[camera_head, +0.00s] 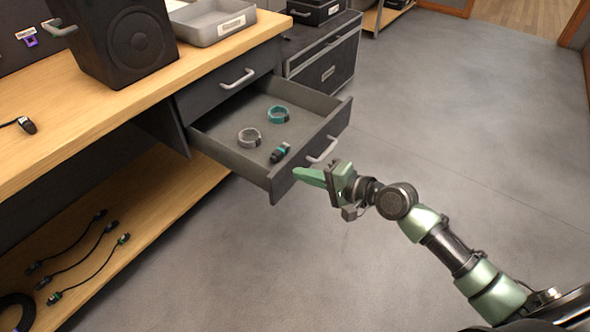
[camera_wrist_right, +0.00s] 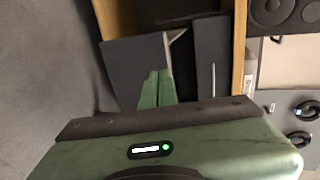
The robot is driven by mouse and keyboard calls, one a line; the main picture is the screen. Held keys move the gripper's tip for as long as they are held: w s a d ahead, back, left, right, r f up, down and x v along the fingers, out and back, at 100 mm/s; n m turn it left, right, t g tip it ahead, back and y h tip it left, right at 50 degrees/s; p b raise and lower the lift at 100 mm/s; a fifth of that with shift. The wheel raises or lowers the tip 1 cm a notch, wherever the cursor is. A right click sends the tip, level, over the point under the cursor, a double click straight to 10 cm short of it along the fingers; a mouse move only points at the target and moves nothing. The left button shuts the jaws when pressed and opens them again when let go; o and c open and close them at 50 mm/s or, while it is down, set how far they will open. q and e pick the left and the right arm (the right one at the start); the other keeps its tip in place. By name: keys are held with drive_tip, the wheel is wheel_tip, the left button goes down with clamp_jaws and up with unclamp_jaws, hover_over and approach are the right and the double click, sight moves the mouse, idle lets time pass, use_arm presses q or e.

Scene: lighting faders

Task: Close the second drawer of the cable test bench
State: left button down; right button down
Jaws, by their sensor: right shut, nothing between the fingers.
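The cable test bench (camera_head: 215,65) has a wooden top and dark drawers. Its second drawer (camera_head: 312,123) is pulled well out, below the shut top drawer (camera_head: 221,87). It holds a grey cable coil, a teal cable coil and a small dark connector piece. A pale bar handle (camera_head: 322,151) is on its front. My right gripper (camera_head: 297,173) is shut and empty, its green fingers pointing at the drawer front near its lower, near corner; I cannot tell whether they touch. In the right wrist view the shut fingers (camera_wrist_right: 157,86) lie against the dark drawer front (camera_wrist_right: 130,62). My left gripper is out of view.
A black speaker (camera_head: 128,44) and a grey tray (camera_head: 212,22) stand on the bench top. Several cables lie on the lower wooden shelf (camera_head: 140,245). A dark case (camera_head: 325,60) stands behind the drawer. The grey floor (camera_head: 450,110) to the right is clear.

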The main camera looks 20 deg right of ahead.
drive_tip(key=shift+w+a, duration=0.85)
drive_tip(key=shift+w, duration=0.3)
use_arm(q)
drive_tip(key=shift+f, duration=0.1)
